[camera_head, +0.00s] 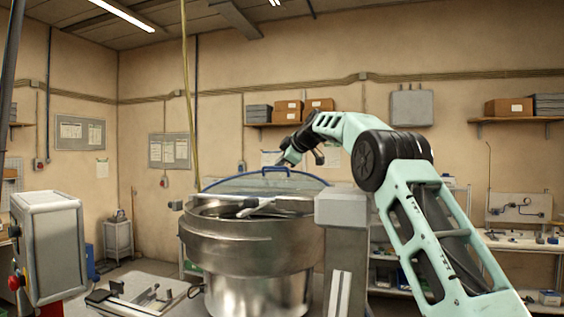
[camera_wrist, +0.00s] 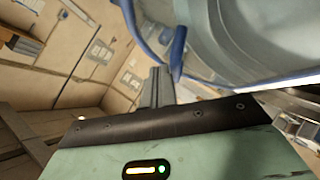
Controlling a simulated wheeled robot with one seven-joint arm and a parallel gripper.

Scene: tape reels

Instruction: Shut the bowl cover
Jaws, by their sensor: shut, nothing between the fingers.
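The large metal bowl (camera_head: 254,247) stands in the middle of the head view. Its clear, blue-edged cover (camera_head: 235,186) is tilted up at the back of the bowl, and a pale mixing arm shows below it. A blue handle (camera_head: 276,169) is at the top of the cover. My gripper (camera_head: 284,161) is shut and empty, close to this handle.
A grey housing (camera_head: 342,207) stands right of the bowl. A control box (camera_head: 55,245) with a red button is at the left. A low bench (camera_head: 133,290) with loose parts is at front left. Shelves with boxes (camera_head: 288,111) line the back wall.

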